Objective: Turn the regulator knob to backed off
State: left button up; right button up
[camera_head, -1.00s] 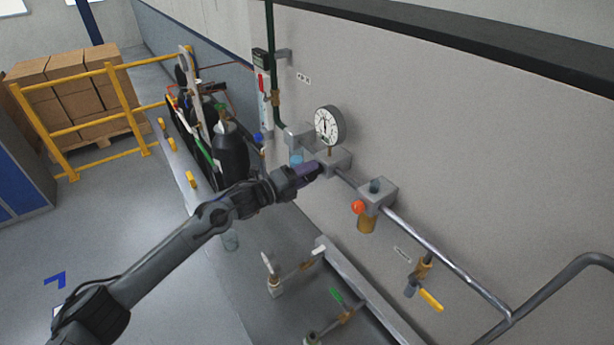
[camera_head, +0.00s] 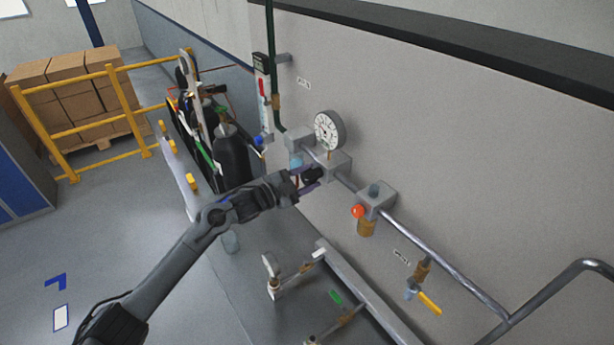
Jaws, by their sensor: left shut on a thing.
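The regulator body (camera_head: 337,164) is a grey block on the wall pipe, with a round white dial gauge (camera_head: 328,130) standing above it. The dark regulator knob (camera_head: 313,174) sticks out from the block's front and is partly hidden by the fingers. My left gripper (camera_head: 309,179) reaches in from the lower left, with its fingers closed around the knob, one on each side. The knob's markings and turn position are too small to read. My right gripper is not in view.
To the right along the pipe are a second block with an orange-red knob (camera_head: 358,211) and a yellow-handled valve (camera_head: 430,302). A yellow rail (camera_head: 88,132) stands far left.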

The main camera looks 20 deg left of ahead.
pick_arm(q)
jog(key=n+p, duration=0.1)
jog(key=n, duration=0.2)
jog(key=shift+a+n, duration=0.1)
jog(key=shift+n, duration=0.3)
jog(key=n+p, duration=0.1)
jog(key=n, duration=0.1)
jog(key=shift+n, duration=0.4)
jog(key=n+p, duration=0.3)
jog(key=n, duration=0.2)
jog(key=shift+f, duration=0.2)
jog(key=shift+n, duration=0.7)
jog(key=shift+f, duration=0.1)
jog(key=o, duration=0.9)
jog(key=shift+c, duration=0.2)
jog(key=shift+o, duration=1)
jog(key=shift+s+r, duration=0.1)
jog(key=shift+r, duration=0.1)
